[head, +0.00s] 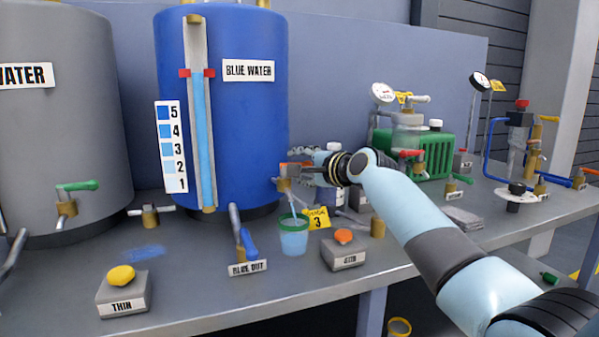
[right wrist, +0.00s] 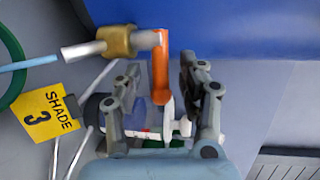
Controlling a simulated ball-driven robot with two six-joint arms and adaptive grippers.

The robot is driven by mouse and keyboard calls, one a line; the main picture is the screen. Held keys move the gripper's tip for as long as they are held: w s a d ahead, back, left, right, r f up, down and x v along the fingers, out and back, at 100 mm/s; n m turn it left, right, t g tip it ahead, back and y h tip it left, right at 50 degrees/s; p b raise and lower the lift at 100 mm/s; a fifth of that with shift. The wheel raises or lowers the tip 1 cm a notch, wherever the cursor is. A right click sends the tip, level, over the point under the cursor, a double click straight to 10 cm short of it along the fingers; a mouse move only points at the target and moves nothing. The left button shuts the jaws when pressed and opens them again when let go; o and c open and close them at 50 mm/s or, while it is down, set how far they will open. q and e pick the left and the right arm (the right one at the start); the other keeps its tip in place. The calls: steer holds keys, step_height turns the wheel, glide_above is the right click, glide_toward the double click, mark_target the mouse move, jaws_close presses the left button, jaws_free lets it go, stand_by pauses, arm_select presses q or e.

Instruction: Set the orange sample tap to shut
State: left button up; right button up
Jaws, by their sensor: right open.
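The orange sample tap (head: 284,166) is low on the front right of the blue tank. In the right wrist view its orange lever (right wrist: 159,72) extends from a brass body (right wrist: 117,40) with a pale spout. A thin blue stream (right wrist: 28,64) leaves the spout. In the head view it falls into a clear cup (head: 293,241) with a green rim, partly filled with blue liquid. My right gripper (right wrist: 160,63) is open, with one finger on each side of the lever; contact is not clear. My left gripper is not in view.
A yellow "SHADE 3" tag (head: 317,219) stands behind the cup. Beside it is a box with an orange button (head: 343,237). The blue-handled outlet (head: 248,242) is left of the cup. A yellow-button box labelled THIN (head: 121,276) sits front left.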

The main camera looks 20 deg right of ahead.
steer(key=shift+w+a+f, duration=0.1)
steer(key=shift+w+a, duration=0.05)
steer(key=shift+w, duration=0.3)
steer(key=c, duration=0.3)
jaws_close()
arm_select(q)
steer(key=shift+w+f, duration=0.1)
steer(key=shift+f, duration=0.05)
arm_select(e)
steer(key=y+b, duration=0.1)
steer(key=n+b, duration=0.1)
steer(key=b, duration=0.1)
steer(key=shift+w+f+g+y, duration=0.25)
steer(key=shift+f+g+y, duration=0.15)
steer(key=shift+r+n+y+b, duration=0.2)
steer(key=shift+n+y+b, duration=0.1)
steer(key=shift+n+b, duration=0.25)
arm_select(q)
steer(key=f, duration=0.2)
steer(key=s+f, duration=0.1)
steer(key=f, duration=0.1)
arm_select(e)
steer(key=shift+r, duration=0.1)
